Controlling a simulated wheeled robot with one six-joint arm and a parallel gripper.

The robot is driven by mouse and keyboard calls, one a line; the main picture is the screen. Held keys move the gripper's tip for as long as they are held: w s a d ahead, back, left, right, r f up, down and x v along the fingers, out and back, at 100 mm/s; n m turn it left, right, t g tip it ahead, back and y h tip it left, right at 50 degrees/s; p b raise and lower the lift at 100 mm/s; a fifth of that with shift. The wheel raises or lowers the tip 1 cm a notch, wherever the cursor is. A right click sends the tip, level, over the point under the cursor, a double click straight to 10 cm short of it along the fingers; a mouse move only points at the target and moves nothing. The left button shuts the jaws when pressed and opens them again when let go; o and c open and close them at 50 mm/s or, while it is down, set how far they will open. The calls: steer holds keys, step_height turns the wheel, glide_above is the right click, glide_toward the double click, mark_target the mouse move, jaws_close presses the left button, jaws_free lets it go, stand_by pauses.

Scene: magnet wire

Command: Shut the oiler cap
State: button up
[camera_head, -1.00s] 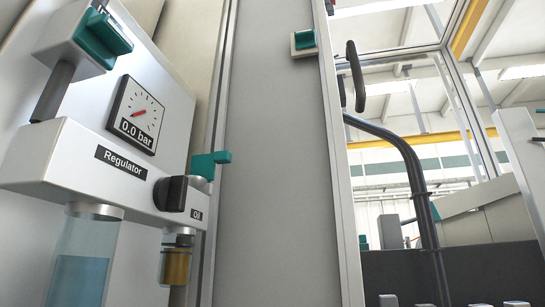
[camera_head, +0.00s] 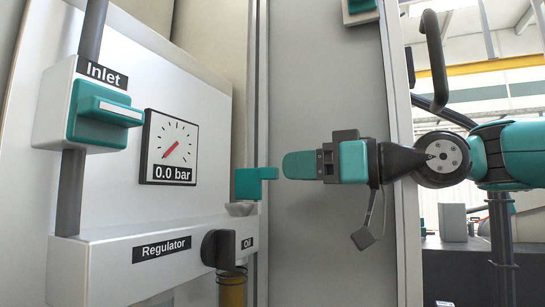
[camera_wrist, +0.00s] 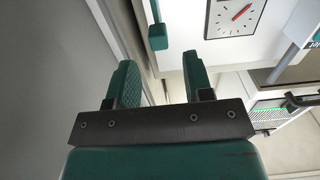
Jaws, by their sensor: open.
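The oiler cap (camera_head: 255,183) is a teal block with a tab pointing right, in the middle of the head view. It stands above a grey seat (camera_head: 242,208) over the oiler, by the label "Oil", and looks raised off it. My gripper (camera_head: 298,165) is just right of the cap, pointing left at it, and seems apart from it. In the wrist view, my gripper (camera_wrist: 160,78) has its two teal fingers spread with nothing between them. A teal piece (camera_wrist: 157,37), likely the cap, shows beyond them.
The regulator body (camera_head: 140,255) has a black knob (camera_head: 218,248) just below left of the cap. A gauge (camera_head: 170,148) reads 0.0 bar. A teal inlet valve handle (camera_head: 100,112) is at upper left. A grey panel (camera_head: 325,80) lies behind my gripper.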

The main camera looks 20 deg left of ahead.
mark_target(277, 169)
steer(key=a, duration=0.1)
steer(key=a+p, duration=0.1)
steer(key=a, duration=0.1)
steer(key=a+p, duration=0.1)
steer(key=a, duration=0.1)
steer(key=shift+w+a, duration=0.2)
steer(key=shift+w, duration=0.05)
jaws_close()
